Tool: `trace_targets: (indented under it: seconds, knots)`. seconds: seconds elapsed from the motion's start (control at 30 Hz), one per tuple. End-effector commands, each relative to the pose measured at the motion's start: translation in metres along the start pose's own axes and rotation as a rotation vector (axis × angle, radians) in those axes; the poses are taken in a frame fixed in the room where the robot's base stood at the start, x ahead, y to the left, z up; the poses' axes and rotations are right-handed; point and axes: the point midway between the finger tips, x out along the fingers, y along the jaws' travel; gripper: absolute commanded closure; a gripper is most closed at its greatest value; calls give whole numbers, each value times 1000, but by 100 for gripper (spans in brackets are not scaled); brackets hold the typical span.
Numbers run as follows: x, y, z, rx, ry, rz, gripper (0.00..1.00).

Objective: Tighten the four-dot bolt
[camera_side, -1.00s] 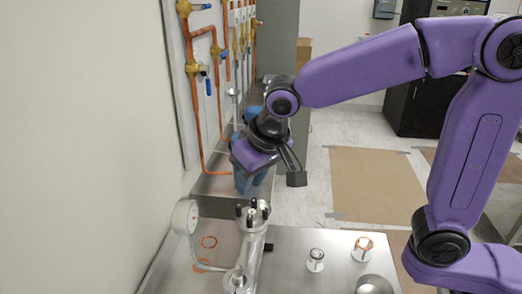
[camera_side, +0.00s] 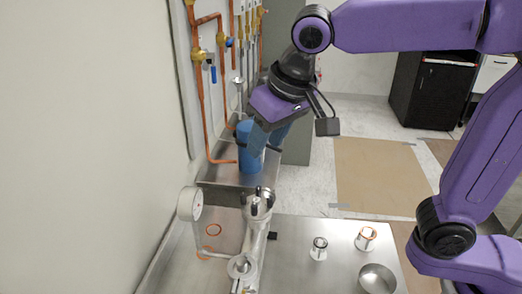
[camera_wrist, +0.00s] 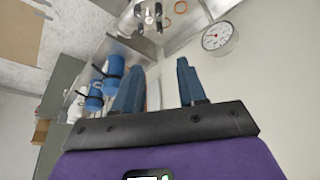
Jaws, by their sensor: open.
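A silver flange (camera_side: 258,208) with several upright bolts tops the metal pipe assembly on the bench. It also shows at the top of the wrist view (camera_wrist: 150,14). The dot marks are too small to read, so I cannot tell which bolt has four dots. My gripper (camera_side: 268,142) is above and behind the flange in the side view, apart from it. In the wrist view its two blue fingers (camera_wrist: 160,75) are spread with nothing between them.
A round white gauge (camera_side: 190,203) stands left of the flange. A blue cylinder (camera_side: 250,162) is behind, near wall piping. Small fittings (camera_side: 318,248) and a metal bowl (camera_side: 376,278) sit on the bench at right. An orange ring (camera_side: 213,230) lies at left.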

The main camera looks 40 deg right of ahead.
Motion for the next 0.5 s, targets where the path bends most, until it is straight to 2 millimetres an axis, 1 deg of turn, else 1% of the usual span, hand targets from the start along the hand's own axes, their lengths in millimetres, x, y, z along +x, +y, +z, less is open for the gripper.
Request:
trace_targets:
  seconds: [0.17,0.3,0.5]
  knots:
    - [3,13,-2,-119,-26,-47,59]
    - [4,24,-4,-262,-31,-109,59]
    - [4,34,-8,-420,-9,-178,59]
